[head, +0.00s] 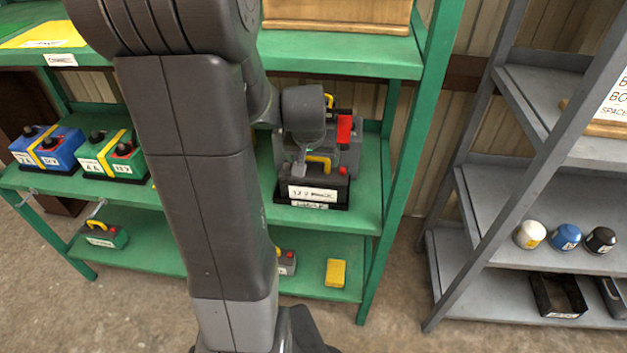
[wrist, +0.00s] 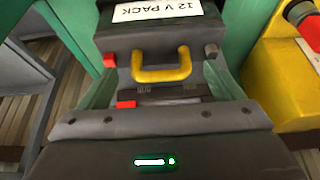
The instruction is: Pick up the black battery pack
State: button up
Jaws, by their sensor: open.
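The black battery pack (head: 319,190) stands upright on the green rack's middle shelf, in a low black tray. It has a yellow handle on top, a white "12 V PACK" label on its front and a red terminal. In the wrist view the pack (wrist: 151,39) is upside down, with its yellow handle (wrist: 161,68) near the middle. My gripper (head: 301,166) is open and empty, above the pack near the handle. My arm hides part of it, and I cannot clearly see both fingertips. A grey unit (head: 350,158) with a red part and yellow handle is behind the pack.
Blue (head: 46,149) and green (head: 110,156) batteries stand left on the same shelf (head: 365,190). A yellow object (wrist: 277,75) is beside the pack in the wrist view. A green upright (head: 405,150) is close right; the upper shelf (head: 340,53) is above.

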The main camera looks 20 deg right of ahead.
aim_at(315, 160)
jog(key=shift+w+d, duration=0.25)
jog(key=shift+w, duration=0.1)
jog(key=shift+w+d+x, duration=0.1)
jog(key=shift+w+x, duration=0.05)
jog(key=shift+x, duration=1.2)
jog(key=shift+w+d+x, duration=0.1)
jog(key=shift+w+x, duration=0.05)
jog(key=shift+x, duration=1.2)
jog(key=shift+r, duration=0.15)
jog(key=c, duration=1.8)
jog(key=shift+w+r, duration=0.1)
jog(key=shift+r, duration=0.05)
